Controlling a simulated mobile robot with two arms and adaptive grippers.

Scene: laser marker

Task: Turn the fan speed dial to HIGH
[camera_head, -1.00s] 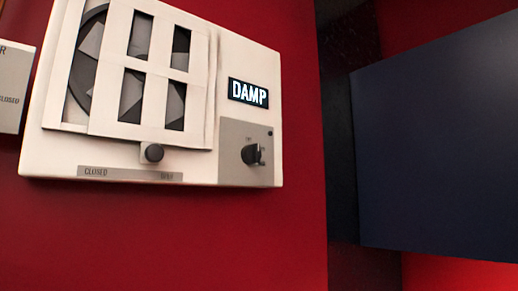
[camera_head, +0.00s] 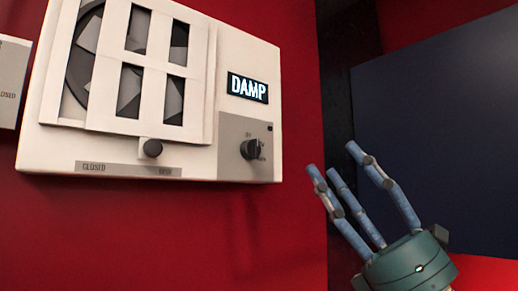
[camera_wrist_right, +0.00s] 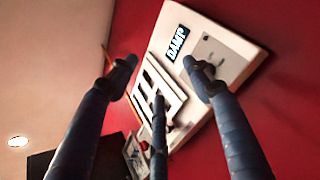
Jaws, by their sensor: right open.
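The fan speed dial (camera_head: 251,149) is a small black knob on a grey plate (camera_head: 231,170) at the lower right of a white wall panel (camera_head: 50,163). Its small markings are too blurred to read. My right gripper (camera_head: 343,164) has three blue fingers, spread open and empty, to the right of the panel and lower than the dial, apart from both. In the right wrist view the panel (camera_wrist_right: 237,46) shows beyond the fingers (camera_wrist_right: 160,85). There the dial is partly hidden by a fingertip. My left gripper is in neither view.
A lit "DAMP" sign (camera_head: 248,89) sits above the dial. A slatted sliding shutter (camera_head: 101,104) with a black knob (camera_head: 152,148) covers a fan at left. A dark blue panel (camera_head: 450,130) stands behind my right gripper. The red wall (camera_head: 170,235) below the panel is clear.

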